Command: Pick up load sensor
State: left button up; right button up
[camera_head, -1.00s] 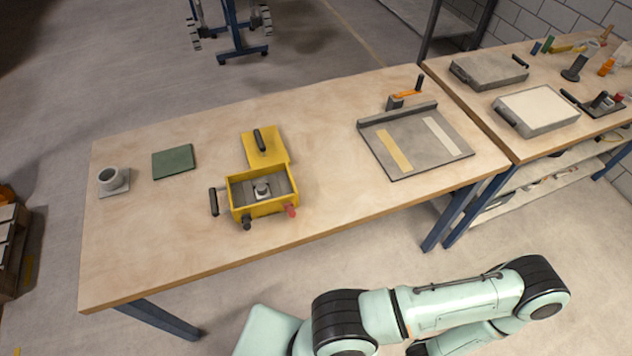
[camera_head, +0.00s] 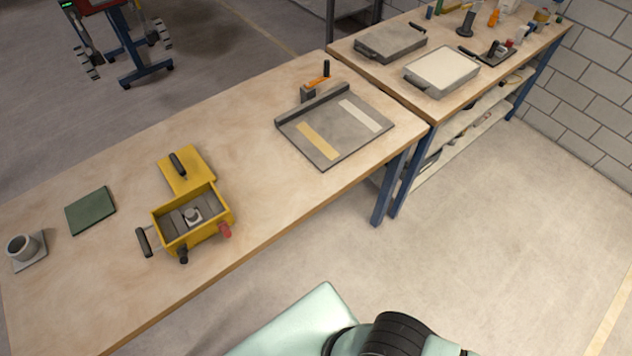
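A small light grey, knob-like piece (camera_head: 192,215), which looks like the load sensor, sits inside an open yellow box (camera_head: 213,228) on the wooden table. The box has a black handle (camera_head: 144,242) on its left side and a black and a red knob at the front. A yellow lid (camera_head: 186,171) with a black handle lies just behind the box. Neither of my grippers is in view. Only part of my own pale green arm shows at the bottom edge.
A grey cup-shaped piece on a plate (camera_head: 26,250) and a green pad (camera_head: 90,210) lie left of the box. A grey tray with strips (camera_head: 335,125) lies to the right. A second table (camera_head: 450,105) holds flat cases and tools. Floor in front is clear.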

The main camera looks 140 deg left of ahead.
aim_at(192, 216)
jog(key=z, duration=3.5)
